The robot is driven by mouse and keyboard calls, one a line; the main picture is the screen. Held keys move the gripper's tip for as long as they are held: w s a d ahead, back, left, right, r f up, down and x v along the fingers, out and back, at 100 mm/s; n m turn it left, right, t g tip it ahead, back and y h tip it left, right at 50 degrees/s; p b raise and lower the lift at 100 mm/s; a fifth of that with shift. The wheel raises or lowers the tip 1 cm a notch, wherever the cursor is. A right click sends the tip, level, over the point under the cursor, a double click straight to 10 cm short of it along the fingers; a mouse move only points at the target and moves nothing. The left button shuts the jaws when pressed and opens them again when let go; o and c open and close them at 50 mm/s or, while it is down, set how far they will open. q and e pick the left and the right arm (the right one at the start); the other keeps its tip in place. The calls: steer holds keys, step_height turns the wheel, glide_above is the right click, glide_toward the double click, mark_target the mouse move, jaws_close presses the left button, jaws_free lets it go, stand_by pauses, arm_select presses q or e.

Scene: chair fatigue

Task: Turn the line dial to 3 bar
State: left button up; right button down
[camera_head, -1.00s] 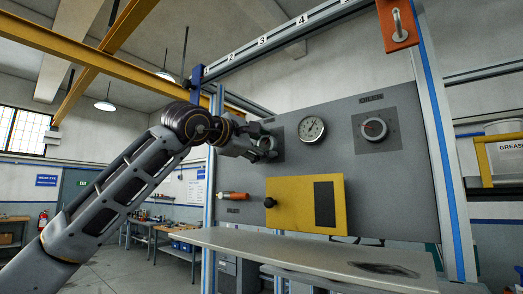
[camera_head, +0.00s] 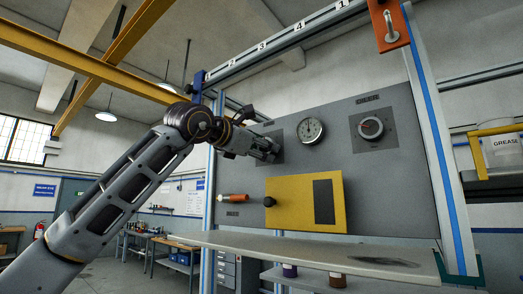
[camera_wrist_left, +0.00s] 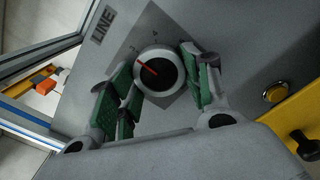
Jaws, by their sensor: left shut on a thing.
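The line dial (camera_wrist_left: 158,73) is a round knob with a pale rim, a black face and a red pointer, on a grey square plate marked LINE. In the left wrist view the red pointer slants toward the upper left of the picture; the small scale marks around it are hard to read. My left gripper (camera_head: 270,148) is at the dial on the grey panel, shut on it, with green-padded fingers on either side of the rim. In the head view the gripper hides the dial. My right gripper is not in view.
A round pressure gauge (camera_head: 310,131) sits right of the gripper, and a second dial (camera_head: 371,128) further right.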

arm_select(q)
steer(key=shift+f, duration=0.15)
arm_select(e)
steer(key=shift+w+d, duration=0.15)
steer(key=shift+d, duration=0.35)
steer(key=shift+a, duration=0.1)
arm_select(q)
steer(key=o, duration=0.9)
steer(key=shift+c, duration=0.2)
steer(key=shift+o, duration=0.9)
steer(key=v, duration=1.2)
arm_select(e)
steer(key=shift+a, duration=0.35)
